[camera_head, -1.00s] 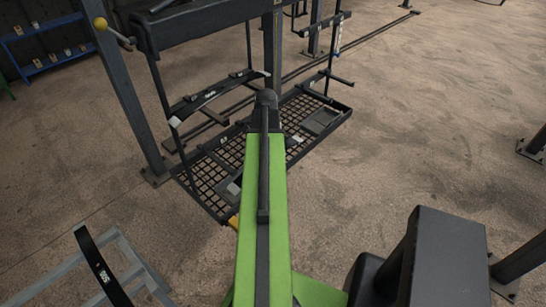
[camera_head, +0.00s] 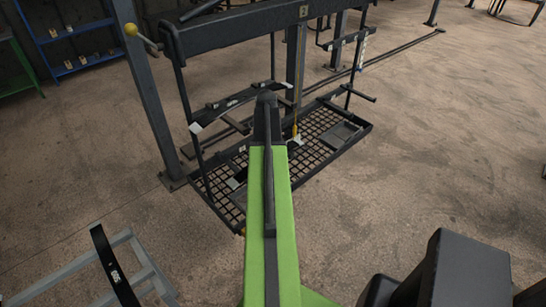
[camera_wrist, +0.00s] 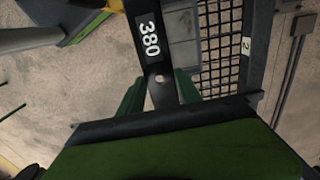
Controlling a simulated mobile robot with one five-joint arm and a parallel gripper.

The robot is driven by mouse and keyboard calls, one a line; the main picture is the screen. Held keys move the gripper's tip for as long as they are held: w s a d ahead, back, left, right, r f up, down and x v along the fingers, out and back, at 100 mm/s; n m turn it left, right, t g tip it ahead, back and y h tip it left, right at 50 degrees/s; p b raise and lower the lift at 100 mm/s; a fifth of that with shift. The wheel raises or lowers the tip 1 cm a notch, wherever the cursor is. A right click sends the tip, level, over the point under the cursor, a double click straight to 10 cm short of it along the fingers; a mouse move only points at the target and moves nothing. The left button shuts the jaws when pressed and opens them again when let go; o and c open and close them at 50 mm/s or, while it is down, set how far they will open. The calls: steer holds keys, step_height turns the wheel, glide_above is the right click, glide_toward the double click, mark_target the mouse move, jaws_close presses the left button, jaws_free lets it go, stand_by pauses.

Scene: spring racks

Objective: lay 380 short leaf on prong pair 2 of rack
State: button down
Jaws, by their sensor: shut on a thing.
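The 380 short leaf (camera_wrist: 150,36) is a dark flat strip with a white 380 label in the wrist view. My gripper (camera_wrist: 160,90) is shut on it, with green fingers on both sides of its near end and a hole showing there. Its far end runs out of the picture. The dark rack (camera_head: 250,30) stands ahead in the head view, with a mesh base. A label 2 (camera_wrist: 246,46) shows on a dark bar right of the held leaf in the wrist view. In the head view my arm hides the gripper.
Another dark leaf (camera_head: 228,102) lies across prongs on the rack's left side. A labelled dark leaf (camera_head: 112,268) rests on a grey stand (camera_head: 150,275) at bottom left. An upright post (camera_head: 148,100) stands at the rack's left. Floor to the right is open.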

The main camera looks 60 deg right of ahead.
steer(key=shift+w+d, duration=0.25)
steer(key=shift+w, duration=0.3)
steer(key=shift+f+b, duration=1.3)
steer(key=shift+f, duration=0.05)
steer(key=c, duration=0.7)
jaws_free()
steer(key=shift+c, duration=0.2)
steer(key=shift+r, duration=0.1)
step_height(320, 180, up, 17)
steer(key=p, duration=1.7)
steer(key=shift+a+r, duration=0.15)
